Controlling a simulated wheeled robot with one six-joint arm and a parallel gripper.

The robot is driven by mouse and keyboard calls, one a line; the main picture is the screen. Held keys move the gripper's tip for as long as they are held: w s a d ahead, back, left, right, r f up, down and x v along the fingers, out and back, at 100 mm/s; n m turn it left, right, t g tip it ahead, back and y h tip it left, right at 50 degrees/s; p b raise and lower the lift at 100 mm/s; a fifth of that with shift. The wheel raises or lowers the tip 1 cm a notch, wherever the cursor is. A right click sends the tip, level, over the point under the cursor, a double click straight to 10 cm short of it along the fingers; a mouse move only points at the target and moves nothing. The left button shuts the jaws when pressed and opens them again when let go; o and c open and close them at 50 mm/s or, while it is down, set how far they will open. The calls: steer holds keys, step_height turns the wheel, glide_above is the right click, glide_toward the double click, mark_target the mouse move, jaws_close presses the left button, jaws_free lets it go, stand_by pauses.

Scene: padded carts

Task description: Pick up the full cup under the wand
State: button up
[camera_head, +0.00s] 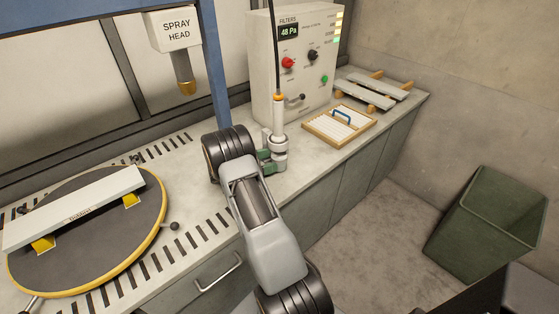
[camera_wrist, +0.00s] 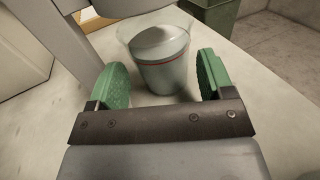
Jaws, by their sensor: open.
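The cup (camera_wrist: 162,72) is pale grey with a thin red line around it and a clear flared rim, and grey contents show inside it. In the wrist view it stands upright between the two green pads of my gripper (camera_wrist: 161,84), with a visible gap on each side. In the head view my gripper (camera_head: 269,160) is low over the counter at the foot of the white wand (camera_head: 279,117), which has an orange ring. The cup there is small and partly hidden by my gripper. My gripper is open around the cup, not closed on it.
The filter control box (camera_head: 295,65) stands just behind the wand. A slatted wooden tray (camera_head: 339,125) and grey boards (camera_head: 372,91) lie to the right. A green bin (camera_head: 490,225) stands on the floor.

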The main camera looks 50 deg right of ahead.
mark_target(277, 159)
steer(key=shift+x, duration=1.7)
steer(key=c, duration=0.6)
steer(key=shift+o, duration=0.2)
steer(key=shift+r, duration=0.1)
